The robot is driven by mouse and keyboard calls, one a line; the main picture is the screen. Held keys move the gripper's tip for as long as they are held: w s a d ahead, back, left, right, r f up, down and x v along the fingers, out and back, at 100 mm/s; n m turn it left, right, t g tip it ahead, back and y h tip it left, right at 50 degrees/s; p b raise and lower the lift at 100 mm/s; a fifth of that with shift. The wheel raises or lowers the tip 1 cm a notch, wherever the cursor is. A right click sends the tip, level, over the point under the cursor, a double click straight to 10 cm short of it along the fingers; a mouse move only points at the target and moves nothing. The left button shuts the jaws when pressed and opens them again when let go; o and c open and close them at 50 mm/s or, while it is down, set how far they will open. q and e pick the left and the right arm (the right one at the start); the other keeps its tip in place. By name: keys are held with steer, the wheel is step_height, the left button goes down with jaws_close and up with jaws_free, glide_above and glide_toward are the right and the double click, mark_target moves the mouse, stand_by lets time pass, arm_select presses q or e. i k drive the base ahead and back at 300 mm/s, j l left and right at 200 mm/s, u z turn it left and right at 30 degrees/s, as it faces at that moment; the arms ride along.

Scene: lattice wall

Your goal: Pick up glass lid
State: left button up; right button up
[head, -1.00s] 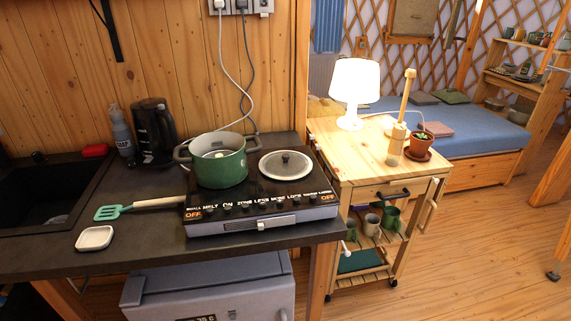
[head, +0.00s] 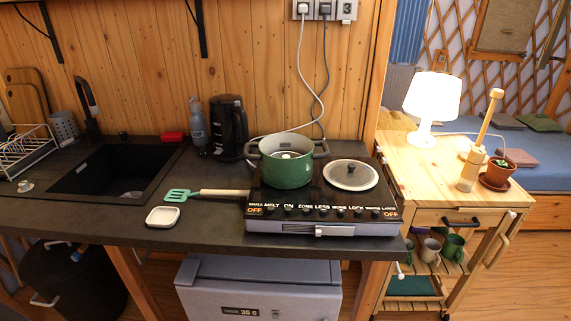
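The glass lid (head: 351,175) is round with a pale rim and a dark knob in its middle. It lies flat on the right part of the black hot plate (head: 319,229), on the dark counter. A green pot (head: 286,164) stands beside it on the left part of the hot plate, and something pale with a knob shows inside the pot. Neither of my grippers is in the head view.
A green spatula (head: 178,195) and a small white dish (head: 162,217) lie left of the hot plate. A wooden cart (head: 436,191) with a lamp (head: 432,97) stands to the right.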

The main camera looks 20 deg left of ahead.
mark_target(352, 176)
steer(key=l+u, duration=0.1)
steer(key=u, duration=0.5)
steer(key=i+l+u, duration=0.1)
steer(key=l+u, duration=0.9)
steer(key=l, duration=1.5)
steer(key=k+l+u, duration=0.1)
steer(key=l, duration=0.65)
steer(key=k+l, duration=0.1)
steer(key=l, duration=0.7)
steer(key=i, duration=0.25)
steer(key=j+u, duration=0.05)
